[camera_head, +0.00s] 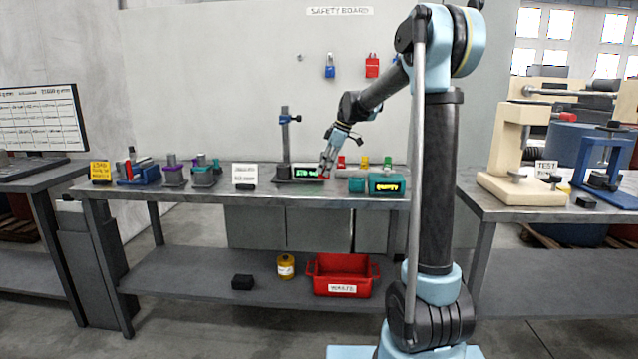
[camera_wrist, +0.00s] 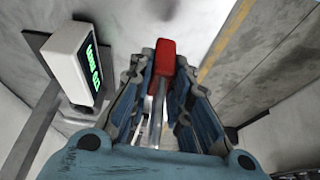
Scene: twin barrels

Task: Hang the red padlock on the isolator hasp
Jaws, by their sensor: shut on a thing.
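My gripper (camera_head: 327,168) is low over the middle bench, beside a green-lit display. In the wrist view its fingers (camera_wrist: 158,95) are closed around silvery metal bars (camera_wrist: 157,108). A red block (camera_wrist: 166,58) sits at the far end of these bars. It looks like a padlock held by its shackle, but the fingers hide part of it. A sliver of red shows under the gripper in the head view. Another red padlock (camera_head: 372,66) hangs on the safety board, right of a blue padlock (camera_head: 329,68). I cannot pick out the isolator hasp.
The lit display (camera_head: 307,172) is close to my gripper and shows in the wrist view (camera_wrist: 82,62). A post stand (camera_head: 285,140) rises behind it. A teal box (camera_head: 388,184) stands to the right. A white sign (camera_head: 244,174) stands left. A red crate (camera_head: 342,272) is on the lower shelf.

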